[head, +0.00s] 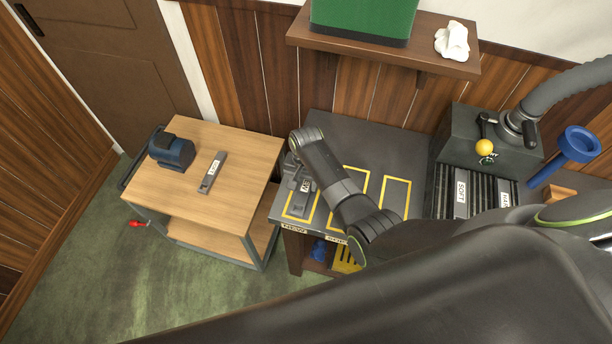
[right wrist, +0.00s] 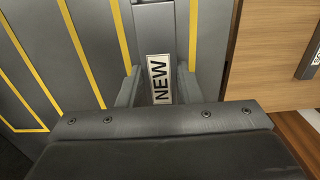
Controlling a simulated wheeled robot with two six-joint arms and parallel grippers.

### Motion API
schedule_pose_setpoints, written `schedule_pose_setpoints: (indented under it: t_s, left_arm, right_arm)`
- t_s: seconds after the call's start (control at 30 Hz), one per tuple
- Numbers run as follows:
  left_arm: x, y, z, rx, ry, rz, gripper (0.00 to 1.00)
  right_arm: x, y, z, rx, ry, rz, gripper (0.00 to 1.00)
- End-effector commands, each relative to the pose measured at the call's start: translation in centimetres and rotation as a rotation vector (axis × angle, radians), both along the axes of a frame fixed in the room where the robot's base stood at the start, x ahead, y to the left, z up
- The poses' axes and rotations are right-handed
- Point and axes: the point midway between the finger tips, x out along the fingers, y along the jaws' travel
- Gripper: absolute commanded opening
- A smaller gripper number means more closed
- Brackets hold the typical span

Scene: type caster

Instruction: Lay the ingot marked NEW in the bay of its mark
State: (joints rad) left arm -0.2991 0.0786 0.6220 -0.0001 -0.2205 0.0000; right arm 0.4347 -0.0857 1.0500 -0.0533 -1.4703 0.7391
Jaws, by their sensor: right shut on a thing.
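The grey ingot marked NEW (head: 301,203) is in my right gripper (head: 305,183), at the leftmost yellow-outlined bay (head: 288,213) of the dark bench. In the right wrist view the white NEW label (right wrist: 160,78) shows between the two fingers (right wrist: 158,88), which close on the ingot's sides. The ingot lies roughly along the bay's long sides. I cannot tell whether it touches the bench top. The middle bay is partly hidden by my right arm; the right bay (head: 396,180) is empty. Mark plates (head: 294,229) on the bench's front edge are too small to read surely. My left gripper is not in view.
A wooden cart (head: 190,205) stands left of the bench with another labelled ingot (head: 212,172) and a blue-grey device (head: 172,150). At right, a dark machine (head: 465,135) with a yellow-knobbed lever stands behind a rack holding an ingot marked SOFT (head: 461,195). A shelf (head: 390,50) overhangs the back.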

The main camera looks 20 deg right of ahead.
Motion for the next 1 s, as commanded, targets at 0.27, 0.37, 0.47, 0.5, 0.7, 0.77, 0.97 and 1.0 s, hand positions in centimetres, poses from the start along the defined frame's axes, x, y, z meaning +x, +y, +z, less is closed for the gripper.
schedule_pose_setpoints:
  t_s: [0.27, 0.37, 0.47, 0.5, 0.7, 0.77, 0.97, 1.0]
  left_arm:
    - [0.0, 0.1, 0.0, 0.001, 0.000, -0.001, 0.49]
    - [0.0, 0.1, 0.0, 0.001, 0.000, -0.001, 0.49]
    - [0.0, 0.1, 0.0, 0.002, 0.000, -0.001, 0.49]
    - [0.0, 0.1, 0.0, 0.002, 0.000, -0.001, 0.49]
    - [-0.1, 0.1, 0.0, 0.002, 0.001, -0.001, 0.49]
    - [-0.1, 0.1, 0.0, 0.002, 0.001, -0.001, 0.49]
    - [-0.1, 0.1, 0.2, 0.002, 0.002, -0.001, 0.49]
    - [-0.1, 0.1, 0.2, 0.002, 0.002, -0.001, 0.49]
  right_arm:
    - [0.2, 0.0, -0.2, 0.001, -0.006, 0.000, 0.00]
    - [0.0, 0.0, -0.5, 0.000, 0.000, -0.001, 0.40]
    - [0.0, 0.0, -0.5, 0.000, 0.000, -0.001, 0.53]
    - [0.0, 0.0, -0.5, 0.000, 0.000, -0.001, 0.54]
    - [0.0, 0.0, -0.4, -0.001, -0.001, -0.001, 0.54]
    - [0.0, 0.0, -0.3, -0.001, -0.001, -0.001, 0.54]
    - [0.1, 0.0, 1.3, 0.000, -0.004, -0.001, 0.54]
    - [0.1, 0.0, 1.9, 0.000, -0.004, -0.001, 0.54]
